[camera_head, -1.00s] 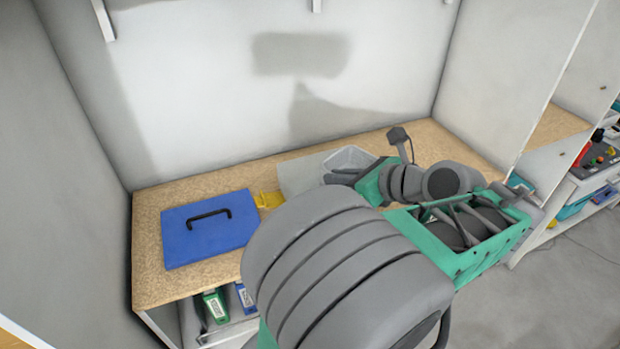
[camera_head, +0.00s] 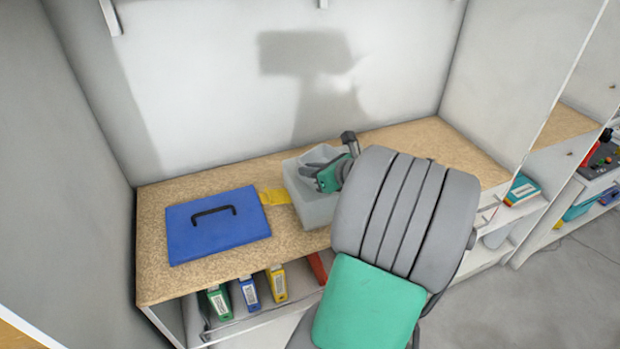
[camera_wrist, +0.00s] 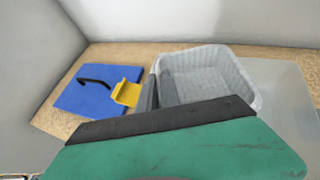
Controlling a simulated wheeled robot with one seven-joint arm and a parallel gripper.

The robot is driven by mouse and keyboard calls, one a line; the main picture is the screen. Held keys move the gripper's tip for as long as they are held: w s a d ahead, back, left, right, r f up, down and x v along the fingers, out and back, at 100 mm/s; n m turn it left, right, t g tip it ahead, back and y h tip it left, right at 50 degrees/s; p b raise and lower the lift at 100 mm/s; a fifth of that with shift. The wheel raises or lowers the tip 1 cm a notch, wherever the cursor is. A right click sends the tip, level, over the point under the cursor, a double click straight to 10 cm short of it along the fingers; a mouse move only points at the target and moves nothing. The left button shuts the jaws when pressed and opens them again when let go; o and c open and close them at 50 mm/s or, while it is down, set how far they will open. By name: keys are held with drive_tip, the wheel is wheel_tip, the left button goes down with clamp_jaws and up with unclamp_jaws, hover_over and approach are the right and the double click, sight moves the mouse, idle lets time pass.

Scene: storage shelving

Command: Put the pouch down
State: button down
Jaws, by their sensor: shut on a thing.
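The only pouch-like thing at my gripper is a pale grey, open-topped, basket-like container, which I take as the pouch (camera_head: 313,210). It stands out over the tan worktop, right of a yellow item, and its open top faces up. In the wrist view the pouch (camera_wrist: 215,72) lies right of my fingers. My gripper (camera_wrist: 161,88) is shut on its left wall. In the head view my gripper (camera_head: 312,171) is partly hidden at the pouch's opening. I cannot tell whether the pouch's base touches the worktop.
A blue flat case (camera_head: 185,240) with a black handle lies left on the worktop (camera_head: 160,285). The yellow item (camera_head: 274,196) lies between case and pouch. A translucent flat thing (camera_wrist: 292,85) lies right of the pouch. Walls bound the back and left. Upright boxes (camera_head: 277,283) stand below.

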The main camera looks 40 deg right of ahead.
sight(308, 181)
drive_tip(key=shift+f, duration=1.5)
drive_tip(key=shift+f+p, duration=0.3)
drive_tip(key=shift+f, duration=0.3)
drive_tip(key=c, duration=1.6)
unclamp_jaws()
drive_tip(key=shift+o, duration=0.2)
drive_tip(key=shift+r, duration=0.15)
